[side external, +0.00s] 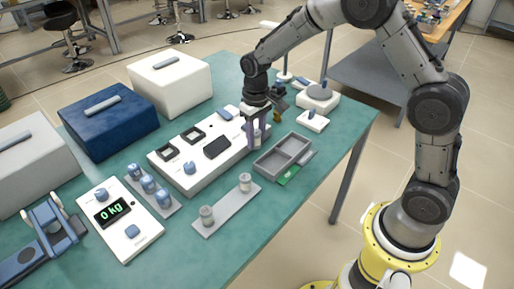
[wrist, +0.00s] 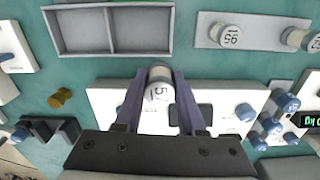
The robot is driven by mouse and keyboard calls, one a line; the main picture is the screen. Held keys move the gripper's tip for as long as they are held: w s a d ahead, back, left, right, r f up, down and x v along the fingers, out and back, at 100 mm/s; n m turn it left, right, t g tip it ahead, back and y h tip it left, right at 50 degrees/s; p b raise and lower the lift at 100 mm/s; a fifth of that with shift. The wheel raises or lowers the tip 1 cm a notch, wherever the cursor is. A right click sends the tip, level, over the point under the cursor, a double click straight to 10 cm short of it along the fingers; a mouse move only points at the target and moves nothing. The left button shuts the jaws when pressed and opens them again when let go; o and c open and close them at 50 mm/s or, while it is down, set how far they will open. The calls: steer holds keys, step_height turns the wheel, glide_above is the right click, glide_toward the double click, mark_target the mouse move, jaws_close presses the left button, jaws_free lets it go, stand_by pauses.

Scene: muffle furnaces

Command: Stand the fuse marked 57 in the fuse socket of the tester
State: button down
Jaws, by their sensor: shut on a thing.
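My gripper (side external: 256,140) is shut on a pale cylindrical fuse (wrist: 160,92), held between the two purple fingers in the wrist view. A dark 5 shows on its end; the rest of the mark is not clear. The gripper is over the right end of the white tester (side external: 182,178), which has a dark display (side external: 217,147), a blue knob (side external: 190,167) and two dark square frames (side external: 195,135). Whether the fuse touches the tester cannot be told. The fuse socket is not clearly seen; the gripper hides part of the tester.
A grey rack (side external: 226,210) holds two other fuses (side external: 245,182). A grey two-compartment tray (side external: 283,157) lies right of the tester. A scale reading 0 kg (side external: 128,232) and a strip of blue knobs (side external: 148,184) stand left. White and blue furnaces (side external: 108,118) stand behind.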

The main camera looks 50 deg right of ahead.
steer(key=shift+n, duration=0.4)
steer(key=m, duration=0.3)
steer(key=shift+s+f, duration=0.1)
steer(key=shift+s, duration=0.1)
steer(key=s+a+r+m, duration=0.3)
steer(key=s+a+m, duration=0.2)
steer(key=s+m, duration=0.3)
steer(key=s+a+r+m, duration=0.3)
steer(key=s+a+m, duration=0.3)
steer(key=s+m, duration=0.2)
steer(key=shift+s+m, duration=0.3)
steer(key=shift+s, duration=0.1)
steer(key=shift+a+r, duration=0.1)
